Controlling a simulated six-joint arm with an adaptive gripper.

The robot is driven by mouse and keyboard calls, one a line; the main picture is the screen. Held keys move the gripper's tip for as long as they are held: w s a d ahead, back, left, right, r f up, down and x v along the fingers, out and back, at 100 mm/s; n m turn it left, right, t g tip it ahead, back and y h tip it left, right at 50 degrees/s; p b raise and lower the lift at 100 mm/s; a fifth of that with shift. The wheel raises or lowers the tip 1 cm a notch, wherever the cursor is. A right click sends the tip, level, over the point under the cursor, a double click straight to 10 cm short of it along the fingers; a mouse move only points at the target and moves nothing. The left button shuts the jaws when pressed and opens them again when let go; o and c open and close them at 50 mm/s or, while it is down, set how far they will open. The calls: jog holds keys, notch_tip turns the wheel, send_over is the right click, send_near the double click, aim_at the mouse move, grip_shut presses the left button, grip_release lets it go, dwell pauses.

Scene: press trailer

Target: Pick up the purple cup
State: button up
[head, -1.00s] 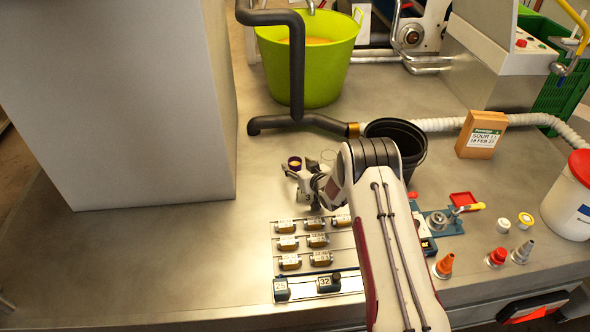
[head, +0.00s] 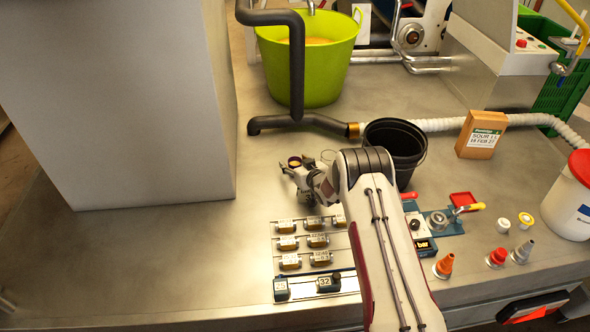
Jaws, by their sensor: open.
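A small cup (head: 295,162) with a dark purple rim and an amber inside stands on the steel counter, left of centre in the head view. My gripper (head: 297,180) is at the cup, on its near side, with its fingers open. The gripper hides the cup's lower part, and I cannot tell whether the fingers touch it. A clear glass (head: 328,156) stands just right of the cup, partly behind my arm.
A black bucket (head: 408,142) stands right of my arm and a green tub (head: 330,80) at the back. A black pipe (head: 297,70) runs behind the cup. Labelled blocks (head: 288,243) lie in front. The counter to the left is clear, up to a grey cabinet (head: 120,100).

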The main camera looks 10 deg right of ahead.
jog(key=c, duration=1.3)
jog(key=shift+r, duration=0.2)
jog(key=shift+r, duration=4.85)
